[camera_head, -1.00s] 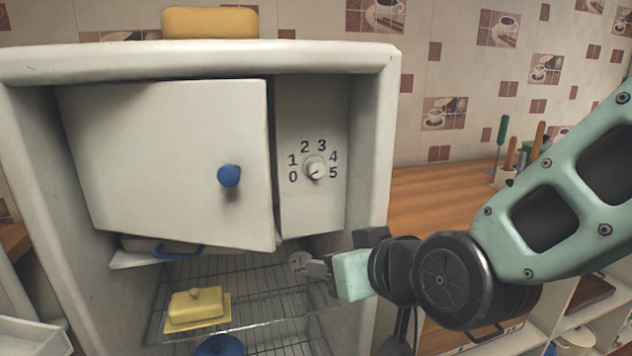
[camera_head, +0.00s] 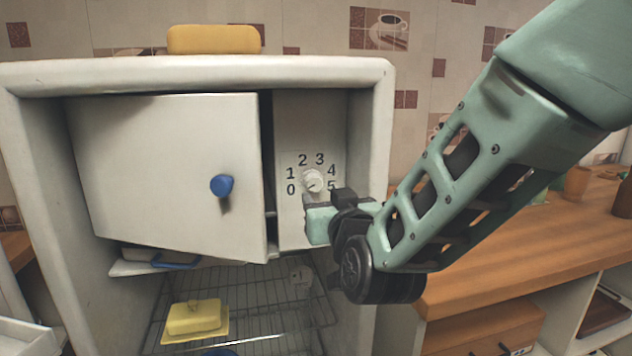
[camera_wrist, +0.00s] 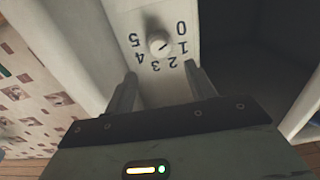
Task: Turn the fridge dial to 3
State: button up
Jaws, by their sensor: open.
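The fridge dial (camera_head: 313,181) is a small white round knob on the white panel to the right of the freezer door. Digits 0 to 5 are printed around it. Its dark mark points down-left, roughly toward 0. In the wrist view the dial (camera_wrist: 158,43) appears upside down, ahead of my fingers, with its mark toward the 0 side. My gripper (camera_head: 325,196) is just below and right of the dial in the head view. In the wrist view my gripper (camera_wrist: 158,74) is open and empty, its fingers apart and not touching the dial.
The freezer door (camera_head: 165,175) with a blue knob (camera_head: 221,186) stands slightly ajar left of the panel. A yellow butter dish (camera_head: 194,318) sits on the wire shelf below. The fridge's right wall (camera_head: 372,150) is close to my arm. A wooden counter (camera_head: 520,250) lies right.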

aim_at(315, 183)
jog(key=p+x, duration=0.1)
jog(key=x, duration=0.7)
jog(key=shift+w+a+f, duration=0.1)
jog(key=shift+w, duration=0.3)
jog(key=c, duration=0.9)
